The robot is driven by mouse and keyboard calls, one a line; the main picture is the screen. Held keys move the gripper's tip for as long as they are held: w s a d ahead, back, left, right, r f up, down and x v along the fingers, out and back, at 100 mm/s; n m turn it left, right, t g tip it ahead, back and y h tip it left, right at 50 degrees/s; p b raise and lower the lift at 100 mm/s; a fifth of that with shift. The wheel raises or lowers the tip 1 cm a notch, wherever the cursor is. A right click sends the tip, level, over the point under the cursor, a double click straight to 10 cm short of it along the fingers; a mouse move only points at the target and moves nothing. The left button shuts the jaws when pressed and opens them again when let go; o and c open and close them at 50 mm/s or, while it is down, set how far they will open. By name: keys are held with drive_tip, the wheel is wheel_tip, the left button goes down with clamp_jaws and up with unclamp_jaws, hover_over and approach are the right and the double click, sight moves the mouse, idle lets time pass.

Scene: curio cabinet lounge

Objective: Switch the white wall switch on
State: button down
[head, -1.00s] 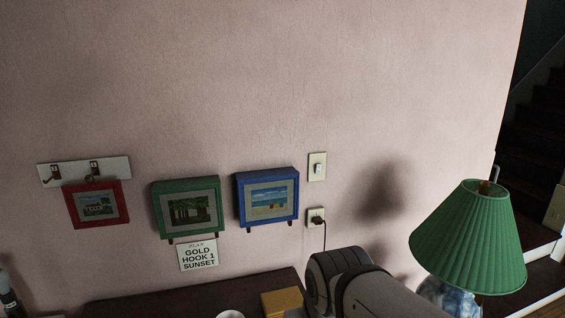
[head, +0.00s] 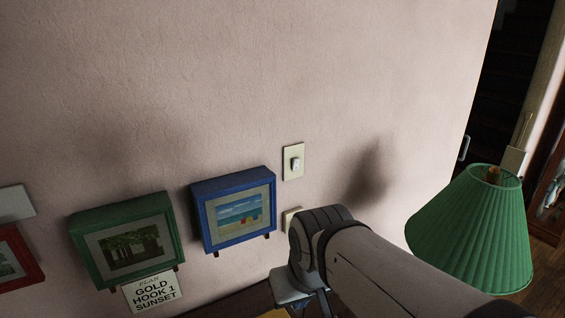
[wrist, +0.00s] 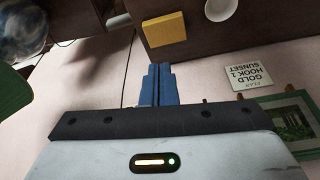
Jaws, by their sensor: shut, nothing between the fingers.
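The white wall switch (head: 295,163) is a small rocker on a cream plate on the pink wall, right of and above the blue-framed beach picture (head: 237,213). It is clear in the head view and not seen in the wrist view. My gripper (wrist: 156,70) shows in the wrist view with its two blue fingers together and nothing between them. In the head view my arm covers most of the gripper, which is below the switch and apart from it.
A cream outlet plate (head: 289,217) is partly hidden by my arm. A green lampshade (head: 470,232) stands at right. Left are a green-framed picture (head: 127,244), a red frame (head: 14,258) and a sign (head: 152,291). A yellow box (wrist: 165,29) lies on the dark cabinet top. The wall above the switch is bare.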

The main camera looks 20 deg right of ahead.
drive_tip(key=shift+a, duration=0.1)
drive_tip(key=w+d+n+t+y+b, duration=0.1)
drive_tip(key=w+d+t+y, duration=0.1)
drive_tip(key=w+d+t, duration=0.6)
drive_tip(key=w+d+r+n+t+y+b, duration=0.1)
drive_tip(key=w+d+t+y, duration=0.1)
drive_tip(key=w+d+t, duration=0.6)
drive_tip(key=w+d, duration=0.1)
drive_tip(key=w, duration=0.6)
drive_tip(key=shift+w+r+t+b, duration=0.2)
drive_tip(key=shift+w+t+b, duration=0.1)
drive_tip(key=shift+w, duration=0.1)
drive_tip(key=p, duration=0.6)
approach(295, 161)
drive_tip(key=x, duration=0.5)
drive_tip(key=shift+x, duration=0.85)
